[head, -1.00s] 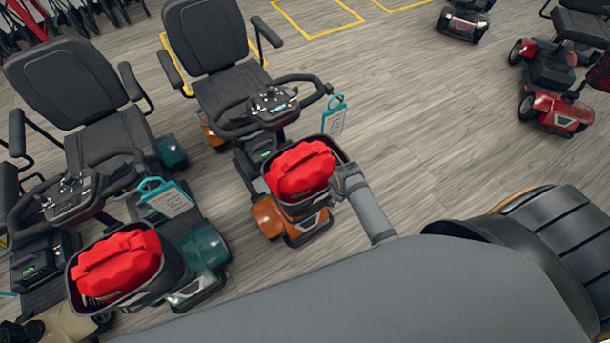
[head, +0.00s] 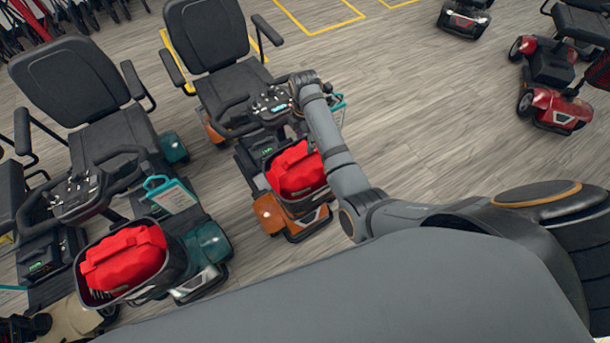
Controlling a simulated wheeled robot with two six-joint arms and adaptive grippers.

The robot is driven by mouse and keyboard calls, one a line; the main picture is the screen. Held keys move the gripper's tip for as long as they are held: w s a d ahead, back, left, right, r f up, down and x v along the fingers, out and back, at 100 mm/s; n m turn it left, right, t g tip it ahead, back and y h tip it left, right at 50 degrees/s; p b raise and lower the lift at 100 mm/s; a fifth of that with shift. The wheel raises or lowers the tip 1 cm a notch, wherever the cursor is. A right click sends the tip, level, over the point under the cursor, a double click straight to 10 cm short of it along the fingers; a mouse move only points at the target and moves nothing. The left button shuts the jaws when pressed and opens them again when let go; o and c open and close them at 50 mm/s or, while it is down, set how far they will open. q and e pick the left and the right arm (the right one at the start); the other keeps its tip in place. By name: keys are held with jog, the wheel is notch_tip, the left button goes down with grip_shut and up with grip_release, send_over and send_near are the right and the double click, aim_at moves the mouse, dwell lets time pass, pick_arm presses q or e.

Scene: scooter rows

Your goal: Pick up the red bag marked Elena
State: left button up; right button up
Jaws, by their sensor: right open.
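Two red bags lie in the front baskets of two scooters in the head view. One red bag (head: 297,170) is in the basket of the orange scooter (head: 268,212). The other red bag (head: 122,259) is in the basket of the teal scooter (head: 207,243). A tag (head: 172,195) with a teal holder hangs by the teal scooter; its writing is too small to read. The orange scooter's tag (head: 337,108) is mostly hidden behind my right arm. My right gripper (head: 297,92) is open, above the orange scooter's handlebar, beyond its bag. My left gripper is out of view.
The scooters' black seats (head: 207,30) and handlebars stand behind the baskets. A beige scooter (head: 75,318) is cut off at the lower left. Red scooters (head: 550,95) stand at the far right. The wooden floor between is clear.

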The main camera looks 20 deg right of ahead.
aim_at(305, 152)
jog(key=shift+w+f+p, duration=0.15)
jog(key=shift+f+p, duration=0.5)
jog(key=shift+f, duration=2.75)
grip_shut()
